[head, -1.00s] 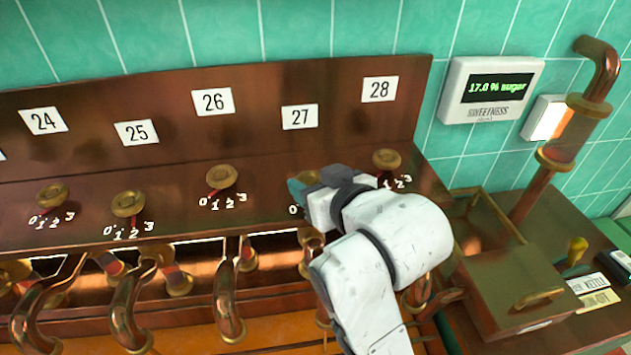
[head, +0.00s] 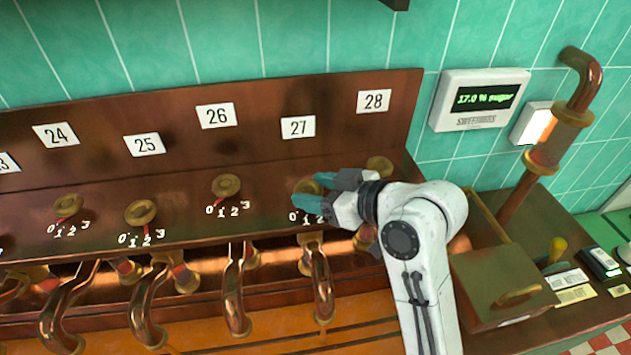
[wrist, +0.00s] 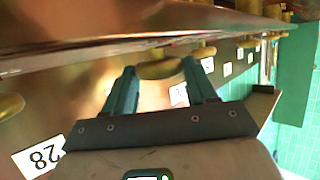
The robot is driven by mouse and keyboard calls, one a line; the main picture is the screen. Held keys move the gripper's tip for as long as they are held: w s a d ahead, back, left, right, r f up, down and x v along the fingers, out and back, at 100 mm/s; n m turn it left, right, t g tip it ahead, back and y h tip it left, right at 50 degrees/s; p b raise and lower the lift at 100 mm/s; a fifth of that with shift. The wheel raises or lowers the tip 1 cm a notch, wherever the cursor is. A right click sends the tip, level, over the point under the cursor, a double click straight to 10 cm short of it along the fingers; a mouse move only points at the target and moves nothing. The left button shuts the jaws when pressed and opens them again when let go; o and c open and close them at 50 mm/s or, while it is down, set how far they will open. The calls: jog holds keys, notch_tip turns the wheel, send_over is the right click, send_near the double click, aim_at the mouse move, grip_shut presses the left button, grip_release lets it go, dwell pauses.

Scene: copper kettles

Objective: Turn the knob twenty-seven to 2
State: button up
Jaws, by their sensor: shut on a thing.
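The brass knob (head: 304,186) under the number plate 27 (head: 298,127) sits on the copper panel. My gripper (head: 311,190) comes from the right, its two teal fingers on either side of this knob. In the wrist view the fingers (wrist: 163,82) are shut on the round brass knob (wrist: 162,68). The knob's pointer cannot be made out.
Knob 28 (head: 380,166) is close behind my gripper and partly covered. Knob 26 (head: 227,186) and knob 25 (head: 140,212) stand to the left. Copper pipes (head: 322,285) bend below the panel. A display (head: 484,97) reads 17.0 % sugar.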

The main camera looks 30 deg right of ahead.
jog(key=shift+d+n+g+y, duration=0.1)
jog(key=shift+n+g+y, duration=0.3)
jog(key=shift+n+y, duration=0.1)
jog(key=o, duration=1.1)
jog(key=shift+c, duration=0.2)
jog(key=p+v, duration=0.2)
jog(key=v, duration=0.8)
jog(key=shift+s, duration=0.35)
jog(key=shift+d+r, duration=0.1)
jog(key=shift+d, duration=0.05)
